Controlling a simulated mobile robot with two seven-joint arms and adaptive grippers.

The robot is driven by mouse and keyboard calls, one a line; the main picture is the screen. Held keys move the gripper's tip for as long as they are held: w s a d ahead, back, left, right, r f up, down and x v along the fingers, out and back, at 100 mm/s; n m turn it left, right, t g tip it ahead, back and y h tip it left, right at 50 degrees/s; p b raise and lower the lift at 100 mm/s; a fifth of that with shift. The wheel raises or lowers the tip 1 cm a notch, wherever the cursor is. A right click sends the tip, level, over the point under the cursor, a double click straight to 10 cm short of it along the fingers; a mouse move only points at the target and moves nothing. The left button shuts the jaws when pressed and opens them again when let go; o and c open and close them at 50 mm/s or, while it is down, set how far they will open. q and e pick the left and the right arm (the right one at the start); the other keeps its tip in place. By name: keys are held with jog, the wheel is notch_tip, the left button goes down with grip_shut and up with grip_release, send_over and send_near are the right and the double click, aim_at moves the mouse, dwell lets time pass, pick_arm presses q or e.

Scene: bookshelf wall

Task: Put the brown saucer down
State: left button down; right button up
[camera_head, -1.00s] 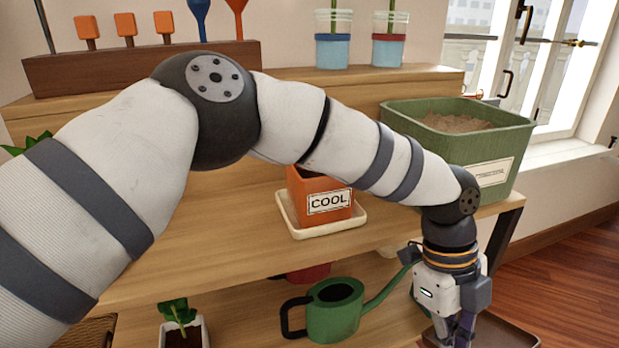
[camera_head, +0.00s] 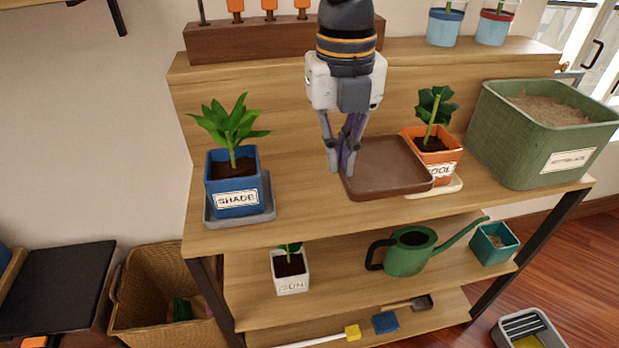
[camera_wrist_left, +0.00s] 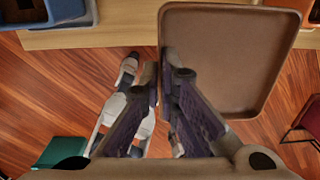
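The brown saucer (camera_head: 388,168) is a square, shallow tray, roughly level, in front of the middle of the upper shelf board in the head view. My left gripper (camera_head: 343,168) points down at its left edge. In the left wrist view the fingers (camera_wrist_left: 165,75) are closed together on the rim of the saucer (camera_wrist_left: 228,60). That view shows floor around the saucer and the shelf edge behind it, so it is held in the air. The saucer hides part of the pale saucer (camera_head: 447,188) under the orange COOL pot (camera_head: 432,150). My right gripper is not in view.
A blue SHADE pot (camera_head: 233,185) stands on a grey saucer (camera_head: 268,205) at the left. A green planter box (camera_head: 535,140) fills the right end. Bare board (camera_head: 310,212) lies between the pots. Below are a white SUN pot (camera_head: 290,270) and a green watering can (camera_head: 410,255).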

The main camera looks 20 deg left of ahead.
pick_arm(q)
send_over(304, 192)
jog(key=f, duration=0.7)
jog(key=shift+s+d+f+b, duration=0.1)
jog(key=shift+s+d+b, duration=0.05)
jog(key=shift+d+b, duration=0.2)
jog(key=f, duration=0.4)
jog(key=shift+w+a, duration=0.25)
jog(key=shift+a, duration=0.1)
jog(key=c, duration=1.8)
grip_release()
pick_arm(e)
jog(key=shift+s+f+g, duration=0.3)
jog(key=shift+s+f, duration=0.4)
pick_arm(q)
notch_tip(304, 192, up, 12)
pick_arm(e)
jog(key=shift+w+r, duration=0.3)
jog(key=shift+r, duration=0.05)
pick_arm(q)
jog(key=shift+s, duration=0.1)
